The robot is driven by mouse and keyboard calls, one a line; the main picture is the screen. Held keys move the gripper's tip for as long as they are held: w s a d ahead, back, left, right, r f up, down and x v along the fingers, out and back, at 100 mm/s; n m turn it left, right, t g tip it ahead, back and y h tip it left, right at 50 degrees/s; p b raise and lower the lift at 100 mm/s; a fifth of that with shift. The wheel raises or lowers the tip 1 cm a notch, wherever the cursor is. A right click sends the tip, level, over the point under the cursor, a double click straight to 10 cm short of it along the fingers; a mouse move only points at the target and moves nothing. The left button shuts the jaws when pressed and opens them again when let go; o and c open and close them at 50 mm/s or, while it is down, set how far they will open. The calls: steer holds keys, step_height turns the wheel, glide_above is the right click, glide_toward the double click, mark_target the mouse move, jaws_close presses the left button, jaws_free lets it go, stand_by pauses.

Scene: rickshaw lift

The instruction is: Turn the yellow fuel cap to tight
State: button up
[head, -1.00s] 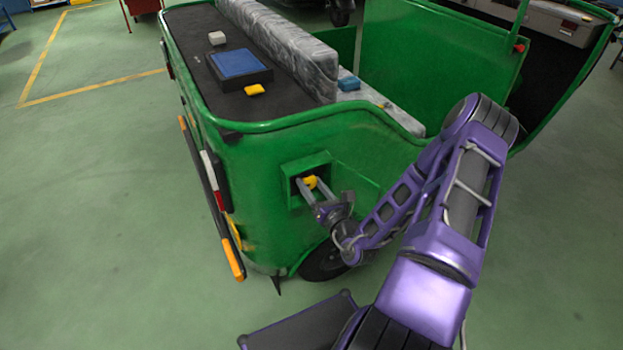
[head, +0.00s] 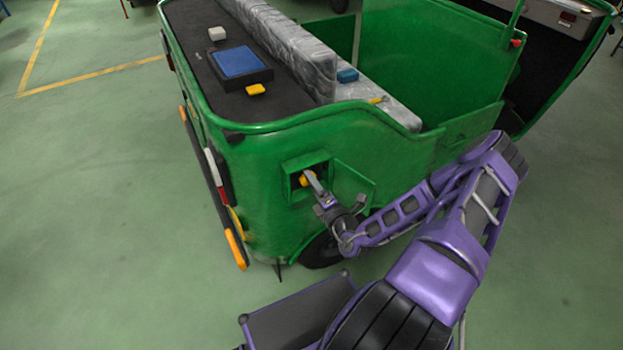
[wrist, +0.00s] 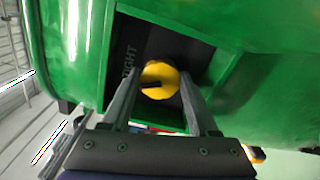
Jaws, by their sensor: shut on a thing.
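The yellow fuel cap (head: 306,179) sits in a square recess (head: 290,178) in the green rickshaw's side. In the wrist view the cap (wrist: 160,79) is round, with a dark mark (wrist: 150,86) on its lower left. Light "TIGHT" lettering (wrist: 128,62) stands on the dark recess panel, left of the cap. My gripper (head: 310,181) reaches into the recess and is shut on the cap. In the wrist view its two grey fingers lie left and right of the cap. The exact finger contact is hard to see.
The open green flap (head: 352,188) is close to the right of my gripper. The rear deck (head: 205,80) carries a blue-topped box (head: 240,62), a small yellow block (head: 256,90) and a pale block (head: 217,34). The floor left of the rickshaw is clear.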

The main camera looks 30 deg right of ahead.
steer(key=m, duration=0.5)
steer(key=shift+f, duration=0.15)
steer(key=shift+m, duration=0.4)
steer(key=o, duration=1.4)
steer(key=shift+c, duration=0.2)
steer(key=s, duration=1.7)
steer(key=shift+s+d, duration=0.2)
steer(key=shift+d, duration=0.1)
steer(key=shift+n, duration=0.3)
